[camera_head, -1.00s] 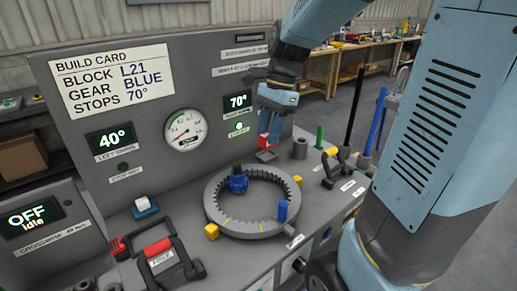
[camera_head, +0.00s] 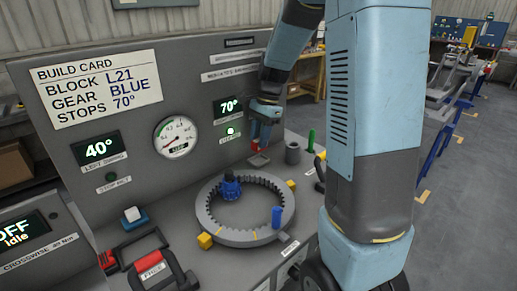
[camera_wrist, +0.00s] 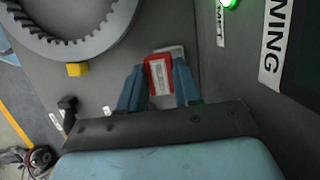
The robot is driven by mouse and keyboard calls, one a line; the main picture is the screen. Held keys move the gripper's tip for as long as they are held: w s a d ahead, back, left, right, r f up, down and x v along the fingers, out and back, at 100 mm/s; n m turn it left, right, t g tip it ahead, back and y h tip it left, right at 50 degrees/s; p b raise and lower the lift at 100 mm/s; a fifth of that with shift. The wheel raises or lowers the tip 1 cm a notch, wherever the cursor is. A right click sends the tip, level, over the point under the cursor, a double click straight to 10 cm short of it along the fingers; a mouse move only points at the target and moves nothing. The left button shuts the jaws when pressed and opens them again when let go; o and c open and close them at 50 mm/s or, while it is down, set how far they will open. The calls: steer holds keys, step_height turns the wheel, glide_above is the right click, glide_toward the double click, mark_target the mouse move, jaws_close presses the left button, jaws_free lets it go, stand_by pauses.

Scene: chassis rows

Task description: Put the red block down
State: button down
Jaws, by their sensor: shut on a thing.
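My gripper (camera_wrist: 160,82) points down at the back of the grey bench, with blue fingers on both sides of the red block (camera_wrist: 158,62). It is shut on the block. The block shows a red rim around a pale grey face in the wrist view. In the head view my gripper (camera_head: 263,132) is above a small grey pad (camera_head: 258,161), and only a little red shows between the fingers. A light plate edge shows just beyond the block in the wrist view. I cannot tell whether the block touches the pad.
A grey toothed ring (camera_head: 210,222) with a blue gear (camera_head: 229,187) lies left of the pad, with yellow stops (camera_head: 205,241) around it. A grey cylinder (camera_head: 292,153) and a green peg (camera_head: 311,141) stand to the right. The instrument panel (camera_head: 190,105) rises close behind.

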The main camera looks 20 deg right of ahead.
steer(key=shift+w+d+f, duration=0.15)
steer(key=shift+w+f, duration=0.2)
steer(key=shift+f, duration=0.15)
steer(key=shift+w+d+f, duration=0.15)
steer(key=shift+w+f, duration=0.15)
steer(key=shift+f, duration=0.2)
steer(key=shift+w+f, duration=0.1)
steer(key=shift+f, duration=1.5)
steer(key=shift+f, duration=0.25)
steer(key=c, duration=0.8)
jaws_free()
